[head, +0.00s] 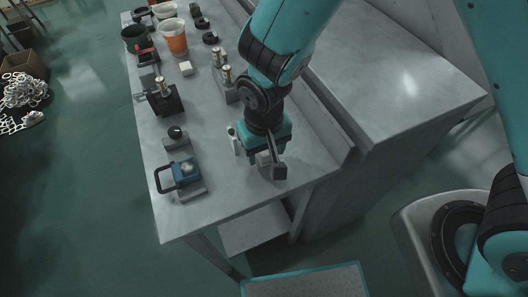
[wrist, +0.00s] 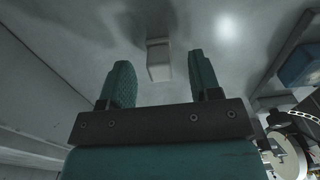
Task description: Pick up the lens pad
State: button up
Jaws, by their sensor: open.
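A small pale block (wrist: 159,62), which I take for the lens pad, lies on the grey bench top. In the wrist view it is ahead of my gripper (wrist: 152,82), roughly centred between the two teal fingers. The fingers are spread apart, with free space between them and the block. In the head view my gripper (head: 270,162) points down over the near right part of the bench. The arm and fingers hide most of what is beneath it there, so the height of the gap is hard to tell.
A blue device with a black handle (head: 184,172) stands to the left on the grey bench (head: 225,196). A white cylinder (head: 233,140) stands close left of my gripper. Black fixtures, an orange bucket (head: 174,38) and a small white block (head: 185,68) are farther back. A raised ledge (head: 335,135) runs along the right.

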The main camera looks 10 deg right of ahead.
jog(key=shift+f, duration=0.9)
jog(key=shift+c, duration=0.4)
jog(key=c, duration=0.9)
notch_tip(320, 180, up, 20)
jog(key=shift+r, duration=0.1)
